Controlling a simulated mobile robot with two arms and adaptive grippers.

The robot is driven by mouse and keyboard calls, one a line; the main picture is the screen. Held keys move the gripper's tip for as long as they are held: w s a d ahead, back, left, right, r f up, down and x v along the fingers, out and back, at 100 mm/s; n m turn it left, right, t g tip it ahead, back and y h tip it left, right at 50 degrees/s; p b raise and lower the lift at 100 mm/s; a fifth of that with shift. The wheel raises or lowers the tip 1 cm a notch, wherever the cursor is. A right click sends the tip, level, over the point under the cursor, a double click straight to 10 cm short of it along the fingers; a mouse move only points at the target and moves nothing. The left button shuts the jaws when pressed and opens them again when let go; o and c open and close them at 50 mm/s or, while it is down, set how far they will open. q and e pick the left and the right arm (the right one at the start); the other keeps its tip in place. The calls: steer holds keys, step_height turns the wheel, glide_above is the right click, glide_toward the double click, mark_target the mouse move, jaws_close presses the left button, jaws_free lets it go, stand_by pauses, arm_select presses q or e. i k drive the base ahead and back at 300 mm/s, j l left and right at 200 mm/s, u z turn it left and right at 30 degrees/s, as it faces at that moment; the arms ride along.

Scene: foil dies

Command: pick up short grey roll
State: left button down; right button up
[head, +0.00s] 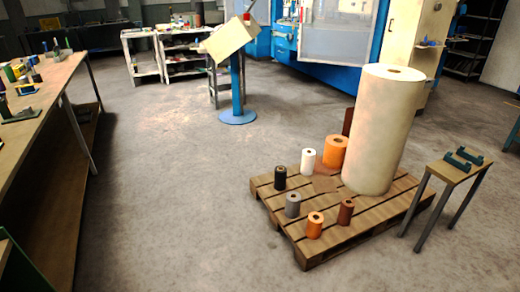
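The short grey roll (292,205) stands upright on the wooden pallet (330,248), near its front left side. A black roll (280,178) stands just behind it to the left. An orange roll (315,225) stands in front of it to the right, and a small brown roll (346,211) is further right. A white roll (308,161) stands behind. Neither of my grippers shows in the head view.
A very large cream roll (382,130) fills the pallet's back right, beside a bigger orange roll (335,152). A small stand (452,172) is right of the pallet. A workbench (40,95) runs along the left. Open floor (170,190) lies between the bench and the pallet.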

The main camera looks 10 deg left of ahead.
mark_target(294, 199)
steer(key=i+j+u, duration=0.2)
steer(key=i+u, duration=0.2)
steer(key=i, duration=0.3)
steer(key=i+u, duration=0.4)
steer(key=i, duration=0.3)
